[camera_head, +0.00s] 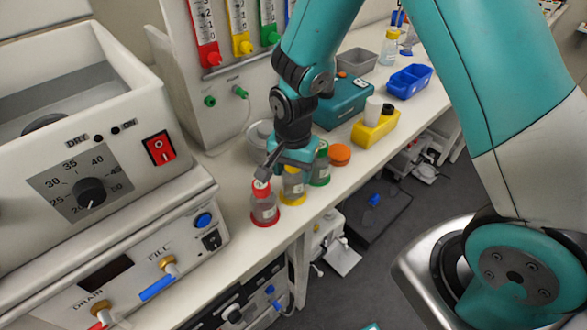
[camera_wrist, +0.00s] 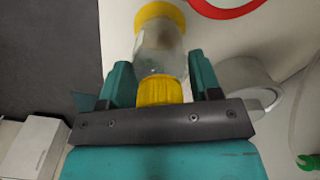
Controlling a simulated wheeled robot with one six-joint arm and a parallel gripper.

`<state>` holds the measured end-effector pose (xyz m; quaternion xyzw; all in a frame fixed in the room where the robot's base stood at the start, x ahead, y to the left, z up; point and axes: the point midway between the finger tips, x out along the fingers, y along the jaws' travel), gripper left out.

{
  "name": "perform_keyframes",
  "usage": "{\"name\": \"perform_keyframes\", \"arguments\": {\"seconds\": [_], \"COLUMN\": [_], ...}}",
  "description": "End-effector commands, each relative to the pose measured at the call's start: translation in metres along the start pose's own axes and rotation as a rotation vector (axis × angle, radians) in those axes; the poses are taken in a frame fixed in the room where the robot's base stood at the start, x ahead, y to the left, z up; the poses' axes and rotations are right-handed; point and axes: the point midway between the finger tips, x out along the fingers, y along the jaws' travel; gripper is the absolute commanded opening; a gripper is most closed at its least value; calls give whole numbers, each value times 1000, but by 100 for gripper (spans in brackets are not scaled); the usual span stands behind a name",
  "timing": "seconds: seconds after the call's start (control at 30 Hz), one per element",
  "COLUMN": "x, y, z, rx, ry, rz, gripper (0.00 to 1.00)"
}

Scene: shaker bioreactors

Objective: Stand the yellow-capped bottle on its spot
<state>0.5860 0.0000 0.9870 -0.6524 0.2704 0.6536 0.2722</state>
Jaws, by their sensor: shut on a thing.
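The yellow-capped bottle (camera_wrist: 161,52) is clear, with its yellow cap (camera_wrist: 160,91) between my gripper's fingers (camera_wrist: 159,88). In the head view the bottle (camera_head: 293,184) hangs or stands below my gripper (camera_head: 291,168), near the bench edge. A yellow band (camera_head: 293,199) shows at its foot, and also in the wrist view (camera_wrist: 160,15). I cannot tell whether this is a ring on the bench or part of the bottle, nor whether the foot touches the bench. The bottle looks about upright in the head view.
A red-capped bottle (camera_head: 264,206) stands close on the left, and a green-marked bottle (camera_head: 320,170) close on the right. An orange disc (camera_head: 340,154) lies beyond it. A red ring (camera_wrist: 228,8) shows in the wrist view. The bath unit (camera_head: 90,165) stands left.

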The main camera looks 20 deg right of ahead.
Motion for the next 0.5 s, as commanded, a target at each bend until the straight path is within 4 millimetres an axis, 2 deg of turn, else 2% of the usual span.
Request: {"name": "perform_keyframes", "arguments": {"seconds": [0.43, 0.47, 0.5], "x": [11, 10, 9], "y": [0, 0, 0], "z": [0, 0, 0], "rx": [0, 0, 0], "ry": [1, 1, 1], "rz": [-1, -1, -1], "gripper": [29, 62, 71]}}
